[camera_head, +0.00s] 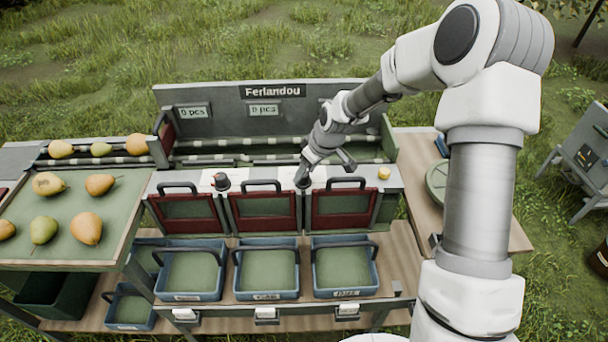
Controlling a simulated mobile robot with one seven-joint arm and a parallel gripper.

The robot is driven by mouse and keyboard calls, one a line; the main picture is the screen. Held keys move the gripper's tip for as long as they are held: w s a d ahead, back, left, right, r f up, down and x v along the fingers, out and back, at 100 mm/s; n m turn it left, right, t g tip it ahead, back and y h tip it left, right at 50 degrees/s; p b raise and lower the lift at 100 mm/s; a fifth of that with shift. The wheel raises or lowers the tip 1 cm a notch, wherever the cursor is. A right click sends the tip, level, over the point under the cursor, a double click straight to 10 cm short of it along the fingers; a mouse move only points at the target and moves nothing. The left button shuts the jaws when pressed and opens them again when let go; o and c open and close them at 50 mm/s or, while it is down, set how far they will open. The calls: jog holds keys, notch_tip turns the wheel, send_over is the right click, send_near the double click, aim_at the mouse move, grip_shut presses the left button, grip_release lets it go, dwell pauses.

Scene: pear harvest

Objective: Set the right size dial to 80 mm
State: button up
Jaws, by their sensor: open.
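The sorting machine labelled Ferlandou (228,95) has a pale front ledge with two dark dials. The left dial (221,182) stands clear on its pale plate. The right dial (302,182) is between the middle and right red flaps, partly covered by my gripper. My gripper (325,169) is open, pointing down at the ledge with its fingers spread. One finger is at or just above the right dial; I cannot tell whether it touches. The other finger is to the right. The dial's pointer and scale are too small to read.
Red flaps with handles (344,203) line the front, above blue crates (345,293). A yellow button (384,173) is right on the ledge. Two displays (264,109) read "0 pcs". Pears (86,228) lie on the left tray (130,215). A wooden side table (412,152) stands right.

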jog(key=shift+x, duration=1)
grip_shut()
